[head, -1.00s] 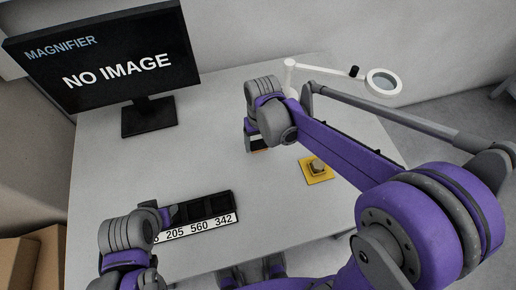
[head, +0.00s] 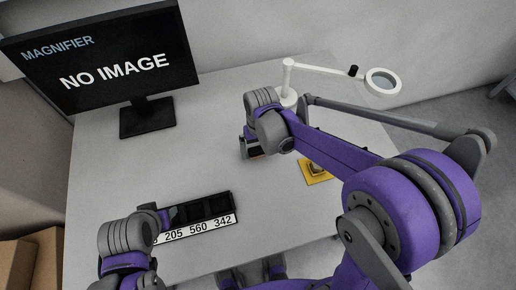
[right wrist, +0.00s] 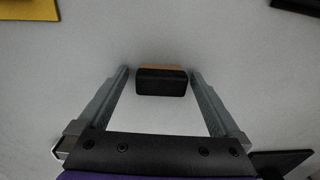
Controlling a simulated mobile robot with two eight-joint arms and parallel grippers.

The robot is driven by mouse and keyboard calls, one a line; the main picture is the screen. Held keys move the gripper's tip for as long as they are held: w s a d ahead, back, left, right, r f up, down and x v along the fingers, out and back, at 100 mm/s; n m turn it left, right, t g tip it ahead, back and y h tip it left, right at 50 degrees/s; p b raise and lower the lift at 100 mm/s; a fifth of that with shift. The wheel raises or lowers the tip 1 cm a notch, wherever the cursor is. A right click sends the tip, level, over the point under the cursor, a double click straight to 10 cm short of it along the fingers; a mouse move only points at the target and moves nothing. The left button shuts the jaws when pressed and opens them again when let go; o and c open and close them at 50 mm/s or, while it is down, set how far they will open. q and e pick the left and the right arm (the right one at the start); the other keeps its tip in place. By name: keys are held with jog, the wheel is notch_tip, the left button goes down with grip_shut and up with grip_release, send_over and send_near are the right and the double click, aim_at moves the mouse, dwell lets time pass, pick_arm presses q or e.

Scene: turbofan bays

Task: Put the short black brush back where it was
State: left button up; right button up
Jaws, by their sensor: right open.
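In the right wrist view, a short black block with an orange-tan back edge, which looks like the short black brush (right wrist: 161,82), lies between the fingertips of my right gripper (right wrist: 160,74). The fingers are open, with a gap on each side of it. In the head view, my right gripper (head: 247,143) is low over the table, and only a sliver of the brush (head: 257,156) shows under it. My left gripper (head: 168,214) is at the left end of a black tray (head: 232,219) with dark compartments and a number strip; its jaws are unclear.
A yellow mat (head: 326,178) with a small object lies right of my right gripper, partly behind my arm. A white magnifier lamp (head: 287,80) stands at the back. A monitor (head: 100,60) stands at the back left. The table's middle is clear.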

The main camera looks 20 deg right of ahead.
aim_at(259, 149)
pick_arm(q)
jog(key=shift+r, duration=0.1)
pick_arm(e)
jog(key=shift+r, duration=0.15)
pick_arm(q)
jog(key=shift+r, duration=0.1)
pick_arm(e)
jog(key=shift+r, duration=0.3)
notch_tip(259, 149, up, 11)
jog(key=p, duration=0.1)
pick_arm(q)
jog(key=shift+w+r, duration=0.2)
jog(key=shift+r, duration=0.45)
pick_arm(e)
jog(key=s+d+f+t, duration=0.2)
jog(key=s+d, duration=0.1)
jog(key=s, duration=0.4)
jog(key=s+d+f+t, duration=0.2)
jog(key=s+d+t, duration=0.1)
jog(key=s, duration=0.4)
jog(key=shift+s+d+f, duration=0.15)
jog(key=shift+s+d, duration=0.15)
jog(key=shift+s, duration=0.05)
